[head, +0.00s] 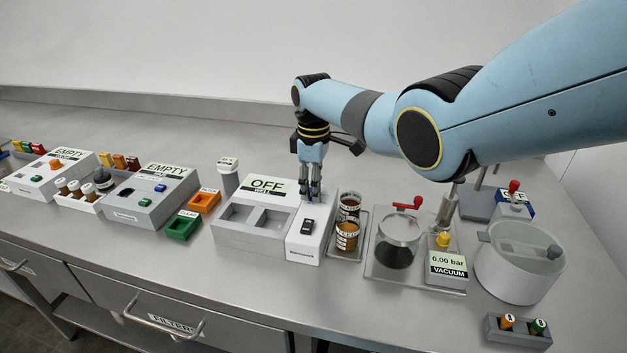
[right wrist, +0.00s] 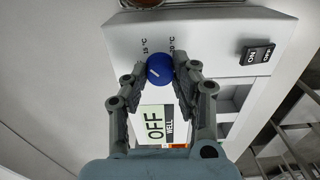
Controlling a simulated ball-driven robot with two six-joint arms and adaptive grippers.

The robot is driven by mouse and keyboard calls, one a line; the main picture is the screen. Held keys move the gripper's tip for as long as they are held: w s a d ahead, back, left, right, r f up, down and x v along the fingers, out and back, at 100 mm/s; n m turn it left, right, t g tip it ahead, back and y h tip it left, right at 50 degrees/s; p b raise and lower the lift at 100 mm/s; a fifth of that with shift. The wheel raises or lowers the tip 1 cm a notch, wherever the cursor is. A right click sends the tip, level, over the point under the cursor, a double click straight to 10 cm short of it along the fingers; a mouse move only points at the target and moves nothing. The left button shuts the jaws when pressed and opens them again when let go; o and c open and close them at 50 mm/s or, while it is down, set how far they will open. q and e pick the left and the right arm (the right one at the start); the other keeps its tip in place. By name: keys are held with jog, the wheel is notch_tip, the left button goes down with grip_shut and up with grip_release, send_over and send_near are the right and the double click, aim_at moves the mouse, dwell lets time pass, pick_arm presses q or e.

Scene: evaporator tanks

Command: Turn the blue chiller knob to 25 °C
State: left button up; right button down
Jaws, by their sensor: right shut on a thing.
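The blue knob (right wrist: 159,68) sits on the white chiller unit (right wrist: 207,27), between the fingertips of my right gripper (right wrist: 160,76). The gripper is shut on it. A short pale mark shows on the knob's face, but I cannot tell which value it points to. Labels near it seem to read 15 °C and 20 °C. In the head view my right gripper (head: 311,194) points down on the back of the unit (head: 262,246) and hides the knob. The unit's display (head: 266,186) reads OFF. Its black rocker switch (head: 307,227) is in front of the gripper. My left gripper is not in view.
Jars (head: 347,236) in a tray stand close to the right of the unit. Beyond are a vacuum plate with a glass vessel (head: 398,238) and a round clear tank (head: 518,265). Green (head: 183,226) and orange (head: 205,202) trays lie to the left.

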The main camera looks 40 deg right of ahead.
jog(key=m+p, duration=0.1)
jog(key=m, duration=0.1)
jog(key=shift+r+m, duration=0.1)
jog(key=shift+m, duration=0.3)
jog(key=m, duration=0.3)
jog(key=shift+m+p, duration=0.3)
jog(key=shift+p, duration=0.05)
jog(key=m+p, duration=0.1)
jog(key=m, duration=1.2)
jog(key=shift+m, duration=0.3)
jog(key=m, duration=0.6)
jog(key=shift+m+p, duration=0.3)
jog(key=shift+p, duration=0.05)
jog(key=c, duration=1.1)
grip_release()
